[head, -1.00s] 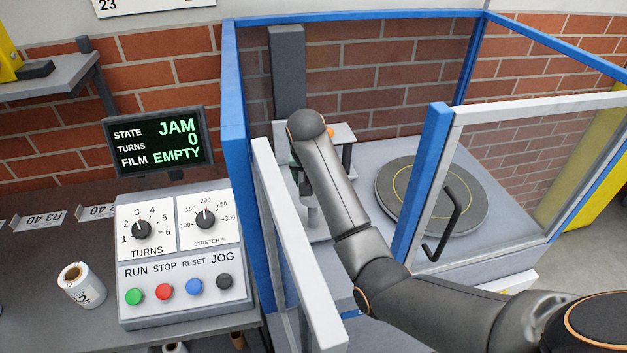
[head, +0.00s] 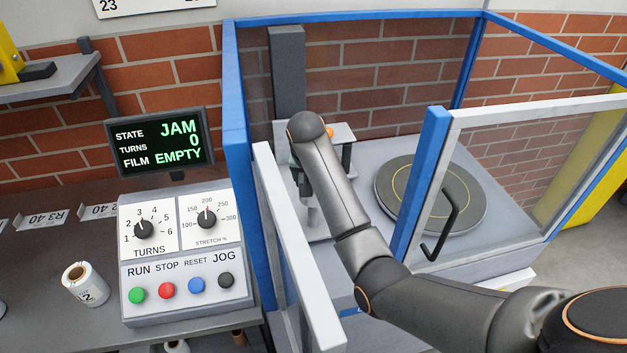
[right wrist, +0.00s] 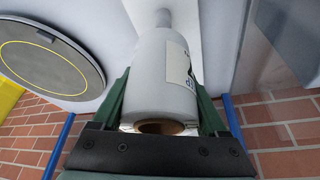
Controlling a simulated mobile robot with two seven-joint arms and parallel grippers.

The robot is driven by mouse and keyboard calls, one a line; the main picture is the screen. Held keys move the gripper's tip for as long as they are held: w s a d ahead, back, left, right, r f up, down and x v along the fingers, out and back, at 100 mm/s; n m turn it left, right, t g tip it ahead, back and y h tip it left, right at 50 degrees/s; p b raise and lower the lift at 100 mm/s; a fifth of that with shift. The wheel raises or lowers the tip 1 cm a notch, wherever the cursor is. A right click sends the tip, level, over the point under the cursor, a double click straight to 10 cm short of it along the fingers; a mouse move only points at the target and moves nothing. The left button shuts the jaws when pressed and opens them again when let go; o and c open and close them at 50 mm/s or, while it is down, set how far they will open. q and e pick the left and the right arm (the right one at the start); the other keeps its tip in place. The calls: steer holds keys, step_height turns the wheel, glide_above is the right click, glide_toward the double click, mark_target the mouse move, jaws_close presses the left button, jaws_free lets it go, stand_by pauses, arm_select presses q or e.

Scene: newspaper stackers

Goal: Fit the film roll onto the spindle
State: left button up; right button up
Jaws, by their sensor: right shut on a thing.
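My right gripper (right wrist: 163,85) is shut on the film roll (right wrist: 160,70), a pale cylinder with a printed label and a brown core opening facing the wrist camera. A narrow grey post, seemingly the spindle (right wrist: 163,18), shows in line with the roll's far end. I cannot tell whether the roll is around it or only in front of it. My left gripper is not in view.
The round turntable (head: 432,193) stands to the right of my arm, behind a blue post and the door handle (head: 440,230). A white door frame (head: 300,255) is close on the left. The display (head: 160,143) reads JAM, 0, EMPTY. Another roll (head: 84,284) stands by the control box (head: 185,258).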

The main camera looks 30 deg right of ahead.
mark_target(313, 209)
steer(key=shift+f+b, duration=0.6)
steer(key=shift+f, duration=1.75)
stand_by(0.3)
steer(key=shift+f+b, duration=0.75)
steer(key=shift+f, duration=1.65)
steer(key=o, duration=1.5)
steer(key=shift+o, duration=0.2)
steer(key=v, duration=1.2)
steer(key=shift+r+p, duration=0.25)
steer(key=shift+p, duration=0.05)
